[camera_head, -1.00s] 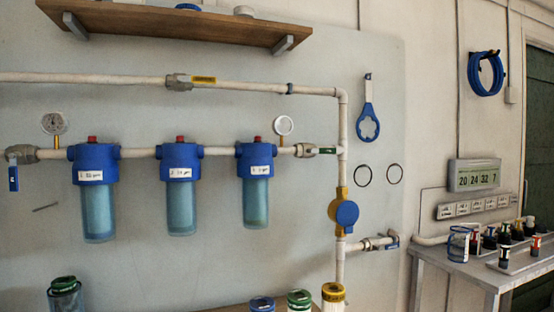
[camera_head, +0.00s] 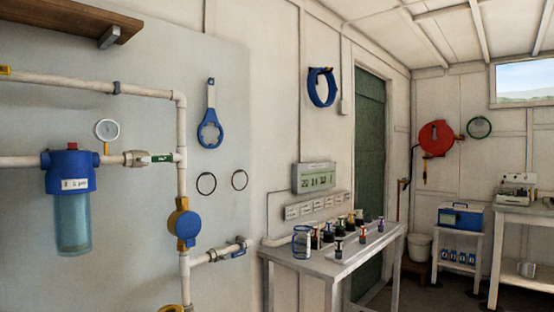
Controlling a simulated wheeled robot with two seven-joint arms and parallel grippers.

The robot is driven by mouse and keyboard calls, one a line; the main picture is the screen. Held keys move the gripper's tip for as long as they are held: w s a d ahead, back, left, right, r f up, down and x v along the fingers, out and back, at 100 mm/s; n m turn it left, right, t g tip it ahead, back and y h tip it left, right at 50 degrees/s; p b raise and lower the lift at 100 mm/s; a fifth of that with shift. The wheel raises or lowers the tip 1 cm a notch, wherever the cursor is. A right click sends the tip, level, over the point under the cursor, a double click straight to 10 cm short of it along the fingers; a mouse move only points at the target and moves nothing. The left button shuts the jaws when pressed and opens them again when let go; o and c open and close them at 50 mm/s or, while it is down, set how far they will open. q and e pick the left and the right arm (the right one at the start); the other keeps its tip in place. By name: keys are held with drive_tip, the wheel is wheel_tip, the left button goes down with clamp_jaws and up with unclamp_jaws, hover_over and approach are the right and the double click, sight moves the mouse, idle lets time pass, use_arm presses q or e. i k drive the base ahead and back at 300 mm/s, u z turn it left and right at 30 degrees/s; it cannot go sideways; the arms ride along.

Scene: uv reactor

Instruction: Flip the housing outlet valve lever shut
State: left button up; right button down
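A valve (camera_head: 137,158) sits on the white horizontal pipe, just right of the blue filter housing (camera_head: 70,172) at the left. Its green lever (camera_head: 161,158) points right and lies along the pipe, close to the vertical pipe (camera_head: 182,130). A round gauge (camera_head: 107,130) stands above the pipe between the housing and the valve. Neither of my grippers is in view.
A grey bench (camera_head: 330,268) with several small bottles stands right of the panel. A blue wrench (camera_head: 210,118) and blue hose coil (camera_head: 321,87) hang on the wall. A wooden shelf (camera_head: 75,22) juts out at upper left. Floor shows at far right.

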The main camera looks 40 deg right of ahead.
sight(155, 158)
drive_tip(key=z, duration=0.35)
drive_tip(key=k, duration=0.6)
drive_tip(key=u, duration=0.55)
drive_tip(key=k, duration=0.75)
drive_tip(key=z, duration=0.35)
drive_tip(key=i, duration=0.6)
drive_tip(key=z, duration=0.9)
drive_tip(key=i, duration=0.9)
drive_tip(key=u, duration=0.7)
drive_tip(key=i, duration=0.5)
drive_tip(key=u, duration=0.5)
